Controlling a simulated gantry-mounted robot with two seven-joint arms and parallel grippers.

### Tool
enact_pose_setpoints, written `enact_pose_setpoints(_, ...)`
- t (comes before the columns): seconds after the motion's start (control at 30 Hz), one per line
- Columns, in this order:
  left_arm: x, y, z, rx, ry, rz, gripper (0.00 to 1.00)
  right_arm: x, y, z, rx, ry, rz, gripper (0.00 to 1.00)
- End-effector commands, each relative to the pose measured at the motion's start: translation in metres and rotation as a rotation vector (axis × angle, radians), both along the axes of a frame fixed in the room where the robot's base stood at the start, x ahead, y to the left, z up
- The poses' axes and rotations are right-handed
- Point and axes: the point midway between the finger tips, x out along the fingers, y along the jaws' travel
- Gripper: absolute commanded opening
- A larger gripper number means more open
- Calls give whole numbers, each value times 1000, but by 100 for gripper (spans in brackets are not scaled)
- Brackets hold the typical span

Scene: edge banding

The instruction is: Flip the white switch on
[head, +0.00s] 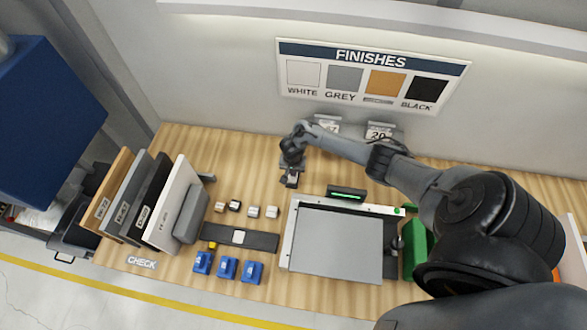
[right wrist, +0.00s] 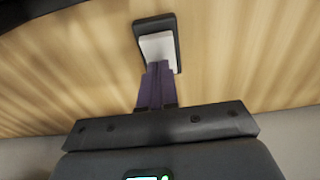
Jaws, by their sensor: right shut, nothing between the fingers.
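The white switch (right wrist: 156,47) is a pale rocker in a black frame on the wooden bench, seen in the right wrist view. My right gripper (right wrist: 157,70) has its two purple fingers together with nothing between them. Its tips overlap the near end of the white rocker, partly hiding it. I cannot tell whether they touch it. In the head view my right arm reaches across to the back of the bench, with the right gripper (head: 291,173) pointing down at a small dark box (head: 291,182) that it partly covers. My left gripper is not in view.
A grey panel (head: 338,243) lies on a machine bed right of centre, with a green-lit display (head: 346,194) behind it. Upright boards (head: 172,208) stand at the left. Small blocks (head: 254,211) and blue pieces (head: 227,267) sit between. A FINISHES sign (head: 371,58) hangs behind.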

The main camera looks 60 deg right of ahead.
Motion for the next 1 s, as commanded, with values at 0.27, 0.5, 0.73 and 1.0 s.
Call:
enact_pose_setpoints(0.27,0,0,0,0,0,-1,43,0,1,-1,0,1,0,0)
enact_pose_setpoints(0.5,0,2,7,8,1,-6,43,0,0,5,0,0,-1,0)
enact_pose_setpoints(0.73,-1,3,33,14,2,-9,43,0,-1,27,1,0,-2,0)
enact_pose_setpoints(1.0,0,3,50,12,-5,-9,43,3,-7,63,-1,-2,1,0)
